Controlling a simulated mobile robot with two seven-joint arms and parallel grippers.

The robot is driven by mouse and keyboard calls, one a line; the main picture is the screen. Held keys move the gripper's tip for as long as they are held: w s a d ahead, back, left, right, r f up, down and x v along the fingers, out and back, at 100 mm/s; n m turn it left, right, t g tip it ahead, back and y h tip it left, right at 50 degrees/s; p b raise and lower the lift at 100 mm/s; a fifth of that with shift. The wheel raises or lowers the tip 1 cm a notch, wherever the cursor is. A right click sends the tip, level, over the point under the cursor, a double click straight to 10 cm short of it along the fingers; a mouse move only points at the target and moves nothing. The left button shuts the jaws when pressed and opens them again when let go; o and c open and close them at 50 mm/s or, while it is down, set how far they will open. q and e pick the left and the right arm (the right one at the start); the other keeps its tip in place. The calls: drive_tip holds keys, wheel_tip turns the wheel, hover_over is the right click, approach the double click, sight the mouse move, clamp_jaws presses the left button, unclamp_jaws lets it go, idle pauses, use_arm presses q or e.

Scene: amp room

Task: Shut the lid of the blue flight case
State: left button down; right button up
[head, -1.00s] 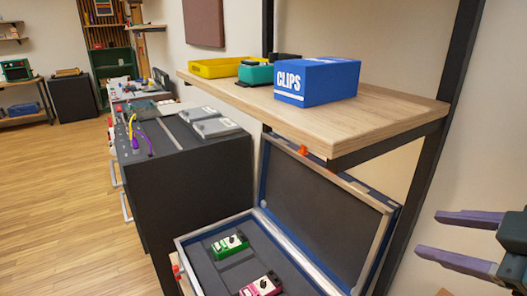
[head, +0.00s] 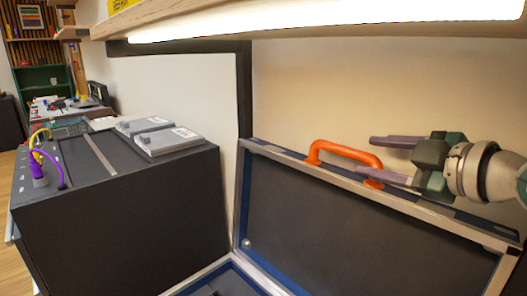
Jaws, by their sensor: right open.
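The blue flight case stands open. Its lid (head: 350,225) is raised, with dark lining, a metal frame and blue edges. An orange handle (head: 345,152) sits on the lid's top edge. Only a corner of the case's base (head: 232,278) shows at the bottom; its contents are mostly out of view. My right gripper (head: 368,156) is open at the right end of the handle, with one finger above and one below it. I cannot tell whether the fingers touch the handle. My left gripper is not in view.
A wooden shelf with a bright light strip (head: 330,28) runs above the lid. A dark cabinet (head: 120,225) stands close to the case's left, with grey boxes (head: 168,140) and purple and yellow cables on top. A dark post (head: 244,95) rises behind the lid.

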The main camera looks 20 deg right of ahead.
sight(358, 154)
drive_tip(key=b+x, duration=0.2)
drive_tip(key=x, duration=0.5)
drive_tip(key=shift+w, duration=0.15)
clamp_jaws()
idle(0.3)
idle(0.9)
